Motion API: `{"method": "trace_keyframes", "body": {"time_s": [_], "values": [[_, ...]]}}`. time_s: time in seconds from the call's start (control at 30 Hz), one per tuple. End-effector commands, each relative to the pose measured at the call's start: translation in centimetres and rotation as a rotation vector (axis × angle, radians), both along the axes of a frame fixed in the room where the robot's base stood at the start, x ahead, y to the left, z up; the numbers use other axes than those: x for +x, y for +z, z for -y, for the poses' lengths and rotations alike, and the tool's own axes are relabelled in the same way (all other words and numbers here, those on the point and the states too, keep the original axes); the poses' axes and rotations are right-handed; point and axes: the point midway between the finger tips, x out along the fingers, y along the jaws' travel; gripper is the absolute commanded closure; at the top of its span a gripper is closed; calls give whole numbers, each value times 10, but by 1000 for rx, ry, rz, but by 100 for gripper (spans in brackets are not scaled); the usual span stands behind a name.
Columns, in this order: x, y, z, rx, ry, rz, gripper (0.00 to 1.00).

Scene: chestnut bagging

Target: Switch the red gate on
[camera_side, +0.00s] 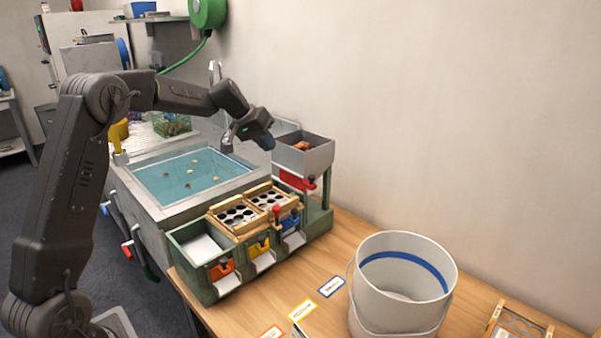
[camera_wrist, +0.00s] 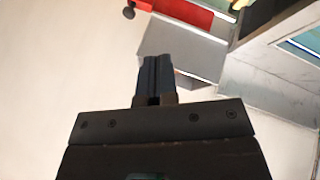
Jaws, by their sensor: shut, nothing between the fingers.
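The red gate (camera_side: 297,181) is a red piece with a dark knob, under the grey hopper (camera_side: 316,157) on the green stand. In the wrist view the red gate (camera_wrist: 180,12) crosses the top edge, with its dark round knob (camera_wrist: 129,12) at its left end. My gripper (camera_side: 266,143) is at the left of the hopper, above and left of the red gate, and apart from the gate. In the wrist view my gripper's fingers (camera_wrist: 156,70) are together and empty, below the red gate in the picture. Whether the fingers touch the hopper cannot be told.
A green sorter (camera_side: 205,290) with orange, yellow and blue gates and wooden trays (camera_side: 235,216) stands in front of the hopper. A water-filled sink (camera_side: 190,176) is at the left. A white bucket (camera_side: 400,300) stands on the wooden table at the right. The wall is close behind.

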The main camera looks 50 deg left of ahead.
Motion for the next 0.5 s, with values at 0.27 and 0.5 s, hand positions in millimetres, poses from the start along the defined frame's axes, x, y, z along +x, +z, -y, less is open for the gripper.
{"method": "trace_keyframes", "body": {"time_s": [0.27,0.5], "values": [[2,-3,2,0,-2,-2,100],[19,-33,10,0,-4,-4,100]]}}
